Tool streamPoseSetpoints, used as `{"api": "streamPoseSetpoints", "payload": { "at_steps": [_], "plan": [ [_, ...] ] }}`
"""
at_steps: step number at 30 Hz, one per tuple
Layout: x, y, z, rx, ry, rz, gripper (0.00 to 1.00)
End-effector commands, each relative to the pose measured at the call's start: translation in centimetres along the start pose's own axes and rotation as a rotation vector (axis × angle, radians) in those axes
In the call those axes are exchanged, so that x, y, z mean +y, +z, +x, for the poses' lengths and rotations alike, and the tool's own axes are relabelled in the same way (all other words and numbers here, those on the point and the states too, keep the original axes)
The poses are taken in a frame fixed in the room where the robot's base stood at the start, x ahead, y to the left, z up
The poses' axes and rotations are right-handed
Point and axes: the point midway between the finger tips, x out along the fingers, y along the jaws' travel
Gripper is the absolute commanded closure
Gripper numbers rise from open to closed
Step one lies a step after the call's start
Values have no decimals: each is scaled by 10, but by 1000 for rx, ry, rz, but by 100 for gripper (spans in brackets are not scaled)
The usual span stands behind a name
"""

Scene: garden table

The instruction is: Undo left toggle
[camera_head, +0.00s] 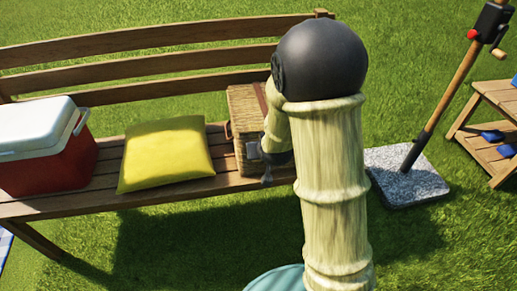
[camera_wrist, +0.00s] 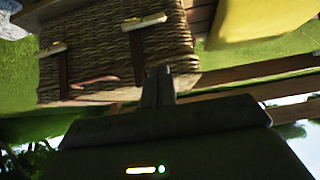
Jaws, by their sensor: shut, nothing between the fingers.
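A wicker basket (camera_head: 240,112) stands on the wooden bench, partly hidden behind my arm; it also fills the upper left of the wrist view (camera_wrist: 95,50). In the wrist view, two pale toggles sit on dark straps on its front: one (camera_wrist: 145,21) on the cushion side, one (camera_wrist: 51,50) farther from it. Which the task calls left is not certain from this tilted view. My gripper (camera_wrist: 159,72) is shut and empty, its tips close to the lower end of the cushion-side strap; contact cannot be told. In the head view my gripper (camera_head: 267,181) is small, in front of the basket.
A yellow cushion (camera_head: 167,153) lies beside the basket on the bench (camera_head: 110,202), with a red-and-white cooler (camera_head: 45,150) farther left. A stone base with a pole (camera_head: 408,178) and a wooden side table (camera_head: 490,130) stand right. Open grass lies in front.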

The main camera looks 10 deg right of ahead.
Motion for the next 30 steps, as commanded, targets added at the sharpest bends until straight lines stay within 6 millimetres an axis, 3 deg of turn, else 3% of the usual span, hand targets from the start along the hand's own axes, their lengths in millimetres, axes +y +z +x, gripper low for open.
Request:
{"api": "streamPoseSetpoints", "payload": {
  "at_steps": [14,30],
  "plan": [
    [0,0,8,3,0,0,100],
    [0,1,96,3,0,-1,100]
  ]
}}
